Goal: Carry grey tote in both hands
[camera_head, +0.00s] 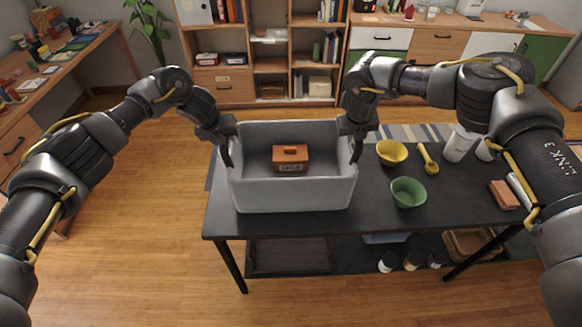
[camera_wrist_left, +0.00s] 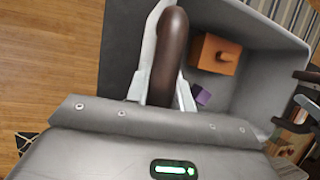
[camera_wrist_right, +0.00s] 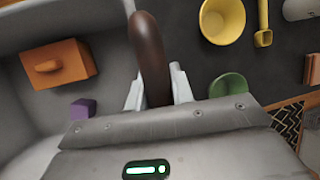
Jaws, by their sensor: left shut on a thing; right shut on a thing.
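The grey tote (camera_head: 295,195) is at the left part of the dark table in the head view, and I cannot tell whether it touches the top. Inside it lies an orange box with a handle (camera_head: 290,166); a small purple block (camera_wrist_left: 202,95) also shows in the left wrist view. My left gripper (camera_head: 226,150) is shut on the tote's brown left handle (camera_wrist_left: 168,55). My right gripper (camera_head: 357,145) is shut on the brown right handle (camera_wrist_right: 149,55). The tote looks level.
The dark table (camera_head: 380,215) also holds a yellow bowl (camera_head: 391,153), a green bowl (camera_head: 408,192), a yellow scoop (camera_head: 427,158), a white bottle (camera_head: 459,144) and a brown block (camera_head: 503,194). A desk (camera_head: 60,75) stands left. Wooden floor (camera_head: 130,220) is clear between.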

